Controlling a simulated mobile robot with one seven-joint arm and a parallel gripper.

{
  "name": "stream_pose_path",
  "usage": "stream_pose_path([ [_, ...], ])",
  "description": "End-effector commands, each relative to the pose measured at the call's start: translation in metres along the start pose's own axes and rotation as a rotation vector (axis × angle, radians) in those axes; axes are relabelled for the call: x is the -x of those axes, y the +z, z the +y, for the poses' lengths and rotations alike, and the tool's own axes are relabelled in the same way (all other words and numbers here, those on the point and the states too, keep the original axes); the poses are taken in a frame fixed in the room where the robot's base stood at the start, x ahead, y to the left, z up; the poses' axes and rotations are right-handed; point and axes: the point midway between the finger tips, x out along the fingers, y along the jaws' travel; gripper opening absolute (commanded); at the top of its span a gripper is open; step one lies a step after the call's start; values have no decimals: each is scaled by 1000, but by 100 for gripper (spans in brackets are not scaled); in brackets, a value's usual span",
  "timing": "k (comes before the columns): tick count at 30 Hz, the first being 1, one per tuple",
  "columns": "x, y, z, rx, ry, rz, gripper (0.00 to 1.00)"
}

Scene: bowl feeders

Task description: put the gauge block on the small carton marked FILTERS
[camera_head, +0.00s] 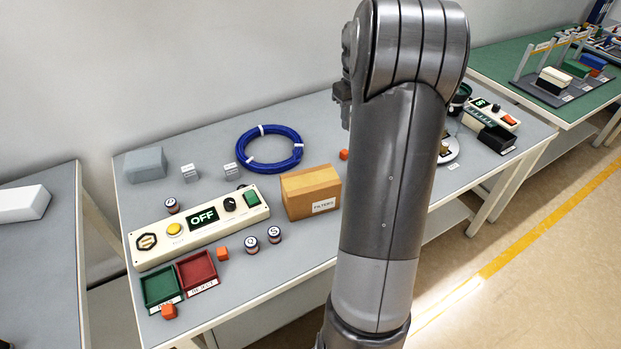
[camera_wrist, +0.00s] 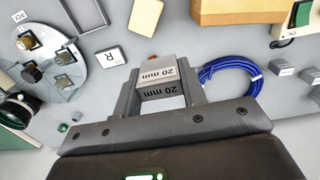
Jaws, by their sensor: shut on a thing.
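The gauge block (camera_wrist: 160,92) is a grey block marked 20 mm, held between the two fingers of my gripper (camera_wrist: 161,84) in the wrist view. The small tan carton (camera_head: 311,191) with a FILTERS label stands on the grey table in the head view, just left of my arm. Part of the carton (camera_wrist: 238,11) shows at the top of the wrist view, apart from the block. My arm hides the block and most of my gripper in the head view.
A blue cable coil (camera_head: 269,147) lies behind the carton. A control box reading OFF (camera_head: 196,228) stands to its left, with green (camera_head: 161,284) and red (camera_head: 197,269) trays in front. An orange cube (camera_head: 344,154) lies near my arm. A round plate (camera_wrist: 62,78) holds several parts.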

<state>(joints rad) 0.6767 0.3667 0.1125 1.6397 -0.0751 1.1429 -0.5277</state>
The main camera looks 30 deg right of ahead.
Motion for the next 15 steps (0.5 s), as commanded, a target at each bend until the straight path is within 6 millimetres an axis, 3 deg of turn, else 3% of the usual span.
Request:
stream_pose_path([
  [9,18,78,-46,11,-8,9,13],
  [15,19,111,-65,13,-17,17,13],
])
